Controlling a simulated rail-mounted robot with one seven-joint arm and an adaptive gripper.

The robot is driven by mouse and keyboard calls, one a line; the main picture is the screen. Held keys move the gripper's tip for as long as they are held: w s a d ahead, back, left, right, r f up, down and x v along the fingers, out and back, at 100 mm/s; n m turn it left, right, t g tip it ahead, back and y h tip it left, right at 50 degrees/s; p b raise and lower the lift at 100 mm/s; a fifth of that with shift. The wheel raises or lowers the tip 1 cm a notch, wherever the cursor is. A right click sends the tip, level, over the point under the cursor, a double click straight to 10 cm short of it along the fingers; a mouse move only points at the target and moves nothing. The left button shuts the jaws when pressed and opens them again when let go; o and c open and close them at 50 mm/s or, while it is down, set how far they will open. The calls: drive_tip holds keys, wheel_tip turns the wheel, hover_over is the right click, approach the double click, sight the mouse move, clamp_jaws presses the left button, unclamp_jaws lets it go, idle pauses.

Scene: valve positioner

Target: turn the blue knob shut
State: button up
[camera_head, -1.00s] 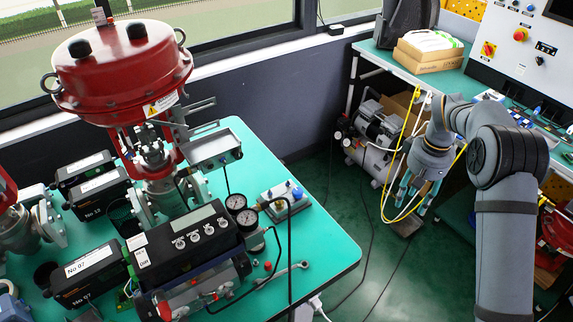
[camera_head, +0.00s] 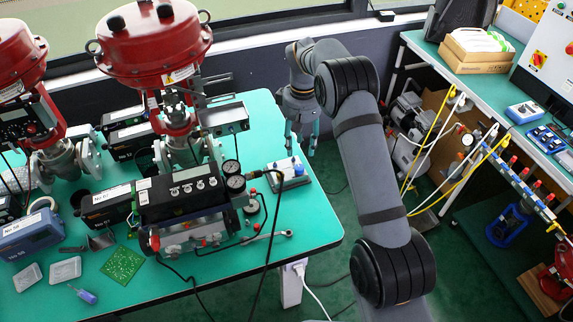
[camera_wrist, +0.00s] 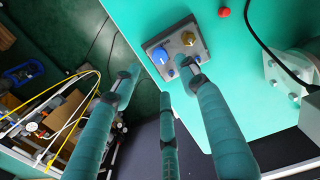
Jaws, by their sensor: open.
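The blue knob (camera_wrist: 160,55) sits on a small grey plate (camera_wrist: 178,46) beside a brass fitting (camera_wrist: 188,39) in the wrist view. In the head view the blue knob (camera_head: 298,169) shows on the plate near the right edge of the green table. My gripper (camera_wrist: 160,85) is open and empty, its teal fingers spread, with the plate ahead of and between the fingertips. In the head view my gripper (camera_head: 302,140) hangs fingers down at the table's right edge, just behind the plate. The fingers look apart from the knob. The knob's exact angle is too small to tell.
The green table (camera_head: 320,225) carries a red valve actuator (camera_head: 150,45), a black positioner (camera_head: 180,190) and two gauges (camera_head: 233,175) left of the plate. A dark hose (camera_head: 275,225) runs down near the plate. A second bench (camera_head: 480,90) stands right.

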sight(299, 167)
wheel_tip(299, 167, down, 9)
drive_tip(key=shift+f+p, duration=0.1)
drive_tip(key=shift+p, duration=0.65)
clamp_jaws()
